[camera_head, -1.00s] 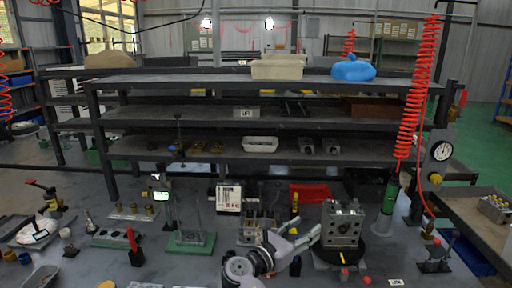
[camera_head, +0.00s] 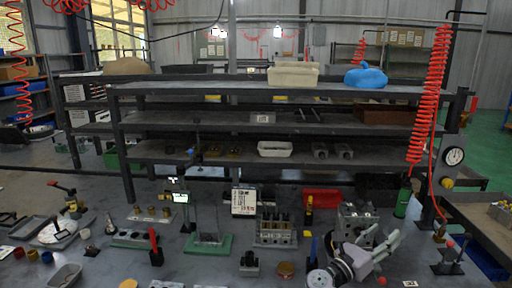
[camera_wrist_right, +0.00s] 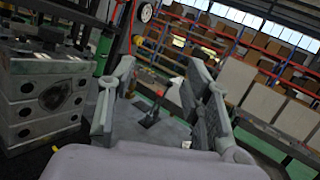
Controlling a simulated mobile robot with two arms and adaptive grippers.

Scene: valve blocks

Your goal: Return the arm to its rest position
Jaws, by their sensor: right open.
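My right gripper (camera_head: 384,240) is in the lower right of the head view, in front of the grey metal valve block (camera_head: 352,222) and partly covering it. In the right wrist view my right gripper (camera_wrist_right: 160,68) has its two grey fingers spread wide apart, with nothing held between them. The valve block (camera_wrist_right: 42,98) stands to the left of the fingers there, apart from them, showing round bores on its side. My left gripper is not in the head view.
A shelf rack (camera_head: 270,160) stands behind the bench. A white box (camera_head: 243,201), a block with several bores (camera_head: 276,233), a red bin (camera_head: 322,198) and a green-based stand (camera_head: 208,245) are on the bench. A gauge post (camera_head: 452,157) and red coiled hose (camera_head: 430,95) are at right.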

